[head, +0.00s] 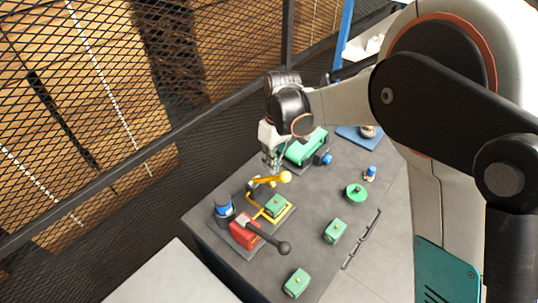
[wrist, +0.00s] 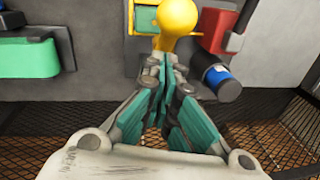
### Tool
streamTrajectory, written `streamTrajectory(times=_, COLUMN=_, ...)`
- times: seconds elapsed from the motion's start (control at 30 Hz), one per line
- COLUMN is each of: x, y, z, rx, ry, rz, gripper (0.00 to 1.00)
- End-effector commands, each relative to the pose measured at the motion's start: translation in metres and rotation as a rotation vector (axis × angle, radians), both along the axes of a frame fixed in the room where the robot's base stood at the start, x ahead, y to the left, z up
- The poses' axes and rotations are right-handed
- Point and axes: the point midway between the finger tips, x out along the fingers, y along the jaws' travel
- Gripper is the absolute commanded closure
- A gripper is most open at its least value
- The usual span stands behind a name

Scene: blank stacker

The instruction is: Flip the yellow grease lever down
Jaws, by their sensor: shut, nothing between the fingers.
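The yellow grease lever with its round knob (head: 285,177) sticks up from a dark mount beside a yellow frame on the grey table. In the wrist view the yellow knob (wrist: 178,18) is large, just beyond my fingertips. My gripper (head: 272,168) hangs over the table with its fingers down, close behind the lever. The wrist view shows my gripper (wrist: 165,62) with its teal-padded fingers together and nothing between them. The fingertips overlap the lower edge of the knob there; I cannot tell if they touch. The lever's pivot is partly hidden.
A red block (head: 243,233) with a black handle and a blue-topped cylinder (head: 223,205) stand close to the lever. A green block (head: 275,204) sits inside the yellow frame. More green blocks (head: 335,230) lie to the right. A green machine (head: 305,149) and mesh fence (head: 110,110) are behind.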

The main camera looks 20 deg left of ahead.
Motion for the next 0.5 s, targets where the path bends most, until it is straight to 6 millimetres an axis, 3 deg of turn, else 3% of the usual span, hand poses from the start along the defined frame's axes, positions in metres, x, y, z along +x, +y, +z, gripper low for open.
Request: streamTrajectory(times=0.5, x=-0.0012, y=-0.0046, z=-0.0033, rx=0.025, ry=-0.007, rz=-0.001, gripper=1.00)
